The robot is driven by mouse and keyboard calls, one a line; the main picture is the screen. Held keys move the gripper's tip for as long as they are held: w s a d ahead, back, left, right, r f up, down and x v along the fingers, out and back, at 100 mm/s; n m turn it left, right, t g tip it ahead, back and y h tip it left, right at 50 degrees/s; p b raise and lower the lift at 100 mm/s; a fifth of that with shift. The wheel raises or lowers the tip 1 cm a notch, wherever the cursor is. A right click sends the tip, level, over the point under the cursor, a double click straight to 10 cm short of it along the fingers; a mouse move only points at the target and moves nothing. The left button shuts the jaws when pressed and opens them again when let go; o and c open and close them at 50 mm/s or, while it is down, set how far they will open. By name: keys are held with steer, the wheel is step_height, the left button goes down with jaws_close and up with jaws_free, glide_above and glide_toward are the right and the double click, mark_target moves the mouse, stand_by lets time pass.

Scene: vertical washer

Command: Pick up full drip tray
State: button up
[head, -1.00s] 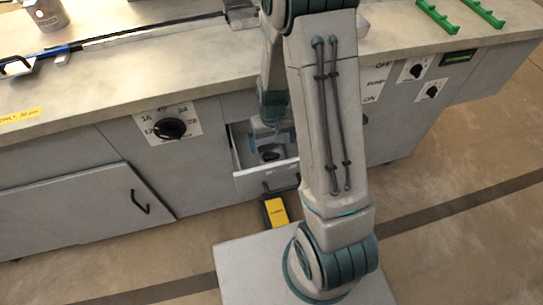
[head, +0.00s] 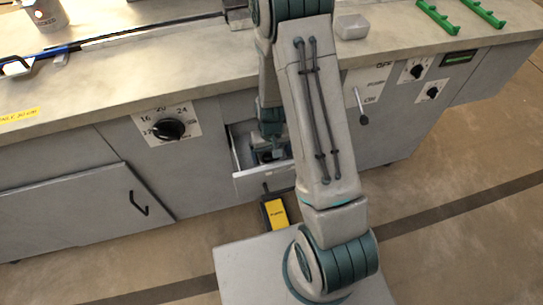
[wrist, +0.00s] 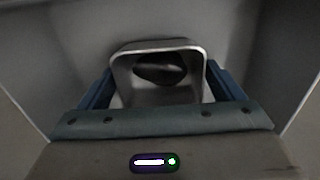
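The drip tray (wrist: 160,97) is a small grey metal tray holding a dark mass. It sits in the open drawer (head: 262,181) under the counter. In the wrist view my gripper (wrist: 158,68) has its blue fingers spread, one on each side of the tray. The fingers lie very close to the tray's side walls; whether they touch is unclear. In the head view my gripper (head: 268,152) is down inside the drawer, where it and my arm hide most of the tray.
Drawer walls stand close around my gripper. A yellow-and-black object (head: 275,213) lies on the floor below the drawer. A small grey tray (head: 351,27) and green racks (head: 438,17) rest on the counter. A dial (head: 169,129) is left of the drawer, a lever (head: 361,106) to the right.

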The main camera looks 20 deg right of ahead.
steer(key=c, duration=0.6)
steer(key=shift+r, duration=0.15)
